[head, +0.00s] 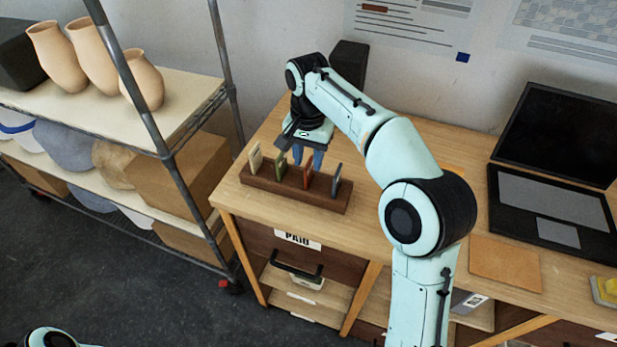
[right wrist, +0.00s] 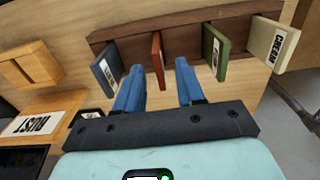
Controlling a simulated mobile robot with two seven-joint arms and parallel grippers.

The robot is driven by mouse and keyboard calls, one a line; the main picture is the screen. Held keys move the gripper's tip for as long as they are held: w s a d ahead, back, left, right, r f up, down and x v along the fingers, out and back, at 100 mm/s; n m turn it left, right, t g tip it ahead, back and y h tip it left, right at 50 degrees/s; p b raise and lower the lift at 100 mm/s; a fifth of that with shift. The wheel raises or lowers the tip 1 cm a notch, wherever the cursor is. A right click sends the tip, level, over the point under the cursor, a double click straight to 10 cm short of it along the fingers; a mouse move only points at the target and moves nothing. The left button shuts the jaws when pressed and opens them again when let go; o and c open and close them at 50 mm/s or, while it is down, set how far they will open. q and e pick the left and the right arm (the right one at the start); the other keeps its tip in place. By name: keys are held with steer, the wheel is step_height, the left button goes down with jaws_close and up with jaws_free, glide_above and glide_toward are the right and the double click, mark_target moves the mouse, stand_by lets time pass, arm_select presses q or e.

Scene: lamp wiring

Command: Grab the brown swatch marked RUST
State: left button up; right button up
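The brown-red swatch (head: 307,176) stands upright in a dark wooden rack (head: 262,185) on the table. Its marking cannot be read. In the right wrist view this swatch (right wrist: 157,60) shows edge-on between the blue fingers. My right gripper (head: 308,157) is over the rack, with its fingers apart on either side of the swatch's line. I see no clear contact. A green swatch (head: 281,164), a cream swatch (head: 255,158) and a blue-grey swatch (head: 337,180) stand in the same rack. Part of my left arm shows at the bottom left; its gripper is out of view.
A card reading RUST (right wrist: 35,125) lies on a wooden piece beside the rack. A laptop (head: 550,205) and a brown sheet (head: 505,262) are on the table's right. A shelf (head: 185,100) with vases stands left. A dark box (head: 349,65) stands behind my right arm.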

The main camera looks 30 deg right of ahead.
mark_target(308, 171)
step_height(308, 171, down, 5)
steer(key=shift+s+r+b, duration=0.1)
steer(key=shift+r+b, duration=0.05)
steer(key=shift+b, duration=0.35)
jaws_close()
